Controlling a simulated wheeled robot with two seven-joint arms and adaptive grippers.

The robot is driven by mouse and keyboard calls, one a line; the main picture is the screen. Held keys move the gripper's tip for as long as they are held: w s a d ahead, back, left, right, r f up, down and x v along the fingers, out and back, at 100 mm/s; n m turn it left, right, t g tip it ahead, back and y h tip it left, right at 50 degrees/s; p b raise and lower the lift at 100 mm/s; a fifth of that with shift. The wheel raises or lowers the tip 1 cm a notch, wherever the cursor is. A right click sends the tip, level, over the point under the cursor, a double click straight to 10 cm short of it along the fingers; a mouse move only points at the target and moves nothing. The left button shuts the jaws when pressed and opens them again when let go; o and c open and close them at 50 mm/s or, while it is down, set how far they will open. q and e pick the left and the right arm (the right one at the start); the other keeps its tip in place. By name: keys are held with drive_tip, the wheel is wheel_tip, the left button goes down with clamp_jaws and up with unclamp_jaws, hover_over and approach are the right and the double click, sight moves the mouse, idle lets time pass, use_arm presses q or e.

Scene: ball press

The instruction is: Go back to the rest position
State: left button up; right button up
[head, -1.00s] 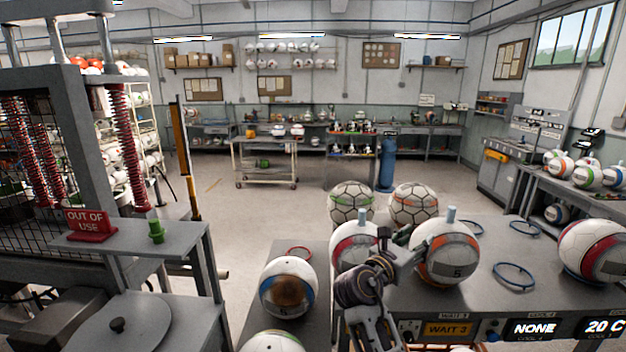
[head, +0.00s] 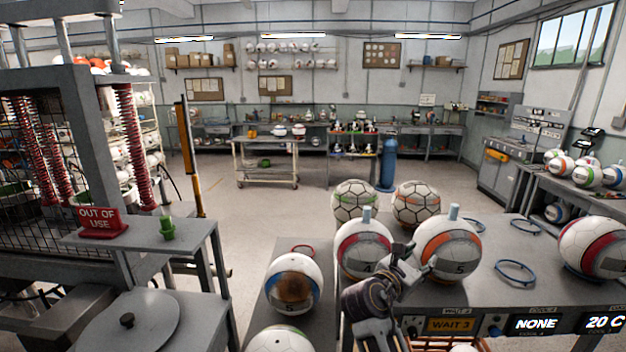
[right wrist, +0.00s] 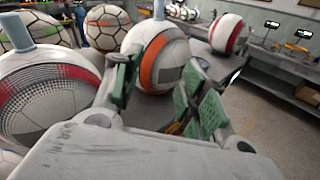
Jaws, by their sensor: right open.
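My right gripper (head: 412,258) is open and empty in the head view, in front of two balls on the grey bench. In the right wrist view its green-padded fingers (right wrist: 165,92) stand apart with nothing between them. The ball with an orange band (head: 447,248) is just behind the fingers, and it also shows in the right wrist view (right wrist: 160,52). The ball with a red band (head: 364,249) stands left of it. Each of these two has a blue-grey peg on top. I cannot tell whether a fingertip touches a ball. My left gripper is not in view.
A press (head: 88,150) with red springs stands at the left, with a red "OUT OF USE" sign (head: 102,221). More balls (head: 293,284) stand on the benches. Blue rings (head: 515,271) lie on the grey bench (head: 490,285). Open floor (head: 270,210) lies behind.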

drive_tip(key=s+d+f+m+g+y, duration=0.1)
drive_tip(key=s+f+m+g+y, duration=0.15)
drive_tip(key=s+f+m, duration=0.45)
drive_tip(key=s+d+f+m+g+y, duration=0.1)
drive_tip(key=s+f+m+y, duration=0.25)
drive_tip(key=f, duration=0.75)
drive_tip(key=s+a+f+m+g+y, duration=0.25)
drive_tip(key=s+f+m, duration=0.3)
drive_tip(key=s, duration=0.35)
drive_tip(key=s+a+f+m+g+y, duration=0.2)
drive_tip(key=s+a+f+m+y, duration=0.15)
drive_tip(key=s+m, duration=0.4)
drive_tip(key=s+f+n+g, duration=0.1)
drive_tip(key=s+f, duration=0.1)
drive_tip(key=f, duration=1.5)
drive_tip(key=s+f, duration=0.2)
drive_tip(key=f, duration=1.5)
drive_tip(key=s+d+f, duration=0.2)
drive_tip(key=s+f, duration=0.7)
drive_tip(key=s, duration=0.2)
drive_tip(key=s+d+f+g, duration=0.1)
drive_tip(key=s+d+f, duration=0.2)
drive_tip(key=s+f, duration=0.7)
drive_tip(key=shift+s+f, duration=0.2)
drive_tip(key=shift+s, duration=0.4)
drive_tip(key=shift+n, duration=0.25)
